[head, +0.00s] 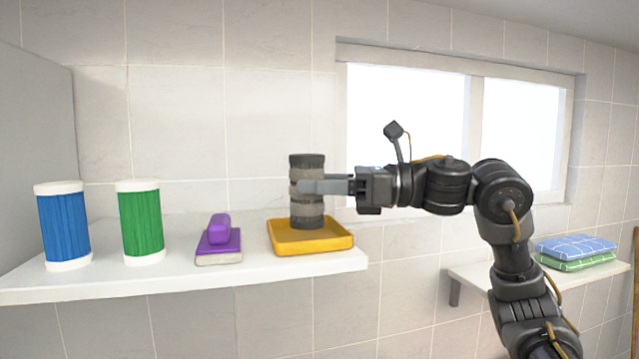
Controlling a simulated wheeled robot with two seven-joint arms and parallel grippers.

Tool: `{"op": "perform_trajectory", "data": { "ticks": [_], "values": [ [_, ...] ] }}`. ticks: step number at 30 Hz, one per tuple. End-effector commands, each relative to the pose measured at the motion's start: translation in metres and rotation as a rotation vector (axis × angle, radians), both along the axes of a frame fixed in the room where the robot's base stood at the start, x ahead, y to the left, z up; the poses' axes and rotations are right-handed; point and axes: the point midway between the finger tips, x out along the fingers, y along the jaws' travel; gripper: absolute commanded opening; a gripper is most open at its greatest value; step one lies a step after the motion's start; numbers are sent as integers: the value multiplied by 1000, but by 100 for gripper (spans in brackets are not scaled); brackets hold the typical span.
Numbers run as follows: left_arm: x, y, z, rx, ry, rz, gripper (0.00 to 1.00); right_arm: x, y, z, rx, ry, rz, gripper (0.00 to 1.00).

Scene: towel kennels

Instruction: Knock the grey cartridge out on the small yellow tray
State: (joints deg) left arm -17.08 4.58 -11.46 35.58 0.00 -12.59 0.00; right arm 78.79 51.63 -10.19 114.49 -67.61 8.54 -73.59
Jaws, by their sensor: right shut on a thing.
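The grey cartridge (307,212) is an upright dark grey cylinder with a lighter band. It stands over the small yellow tray (336,243) at the right end of the white shelf. Its lower end reaches down inside the tray's rim; I cannot tell whether it touches the tray floor. My right gripper (298,186) comes in from the right, level, and is shut on the cartridge around its middle. My left gripper is not in view.
On the white shelf (180,282), left of the tray, stand a purple-handled brush (219,240), a green cylinder (141,222) and a blue cylinder (64,226) with white ends. Folded checked towels (575,248) lie on a lower shelf at right. A window (410,110) is behind my arm.

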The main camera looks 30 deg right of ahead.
Motion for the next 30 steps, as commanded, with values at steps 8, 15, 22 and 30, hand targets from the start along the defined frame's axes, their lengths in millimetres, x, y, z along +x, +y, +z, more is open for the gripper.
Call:
{"op": "perform_trajectory", "data": {
  "ticks": [8,15,22,30],
  "values": [
    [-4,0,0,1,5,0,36,0,0,0,1,-1,0,24],
    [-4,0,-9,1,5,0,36,0,0,-10,0,0,0,24],
    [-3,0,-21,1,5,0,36,0,0,-25,0,0,-1,24],
    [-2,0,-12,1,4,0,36,0,0,-15,1,-1,0,24]
  ]
}}
